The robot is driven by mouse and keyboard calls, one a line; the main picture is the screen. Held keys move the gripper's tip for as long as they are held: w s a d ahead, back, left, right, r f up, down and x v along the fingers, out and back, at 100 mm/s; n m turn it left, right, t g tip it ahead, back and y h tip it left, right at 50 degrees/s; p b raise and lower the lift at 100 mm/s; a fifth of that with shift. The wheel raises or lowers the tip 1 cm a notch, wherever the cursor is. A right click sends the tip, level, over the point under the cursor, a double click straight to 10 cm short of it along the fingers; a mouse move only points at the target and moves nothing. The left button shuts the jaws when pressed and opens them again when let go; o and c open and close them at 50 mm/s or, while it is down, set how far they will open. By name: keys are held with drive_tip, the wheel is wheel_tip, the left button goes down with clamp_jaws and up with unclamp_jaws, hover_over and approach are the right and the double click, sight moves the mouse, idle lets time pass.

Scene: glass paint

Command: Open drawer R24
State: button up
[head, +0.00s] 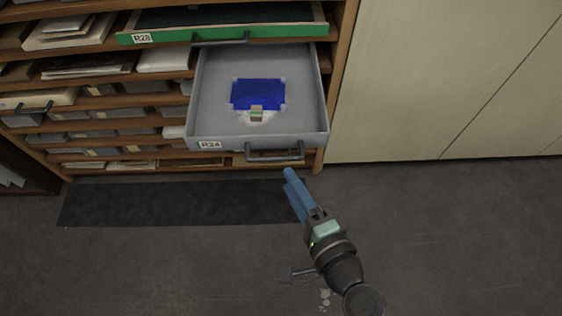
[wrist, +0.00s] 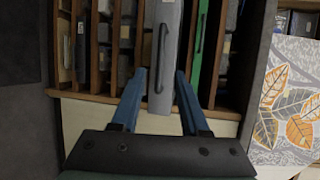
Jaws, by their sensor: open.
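The grey drawer R24 (head: 201,110) is pulled out from the cabinet in the head view, with its label on the left of its front and a dark bar handle (head: 275,153) on the right. A blue patch (head: 257,93) and a small block (head: 256,114) lie inside it. In the wrist view the grey drawer front (wrist: 166,25) stands ahead with its handle (wrist: 160,58) between the fingertip lines. My gripper (head: 289,177) has blue fingers and is open and empty, a short way in front of the handle. It also shows in the wrist view (wrist: 160,76).
A green drawer R28 (head: 225,32) sits above R24, slightly out. Shelves with papers and trays fill the cabinet at left. Pale cabinet doors (head: 430,80) stand at right. A dark mat (head: 180,202) lies on the floor in front. A leaf-patterned panel (wrist: 288,105) shows at right in the wrist view.

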drive_tip(key=shift+v, duration=2.4)
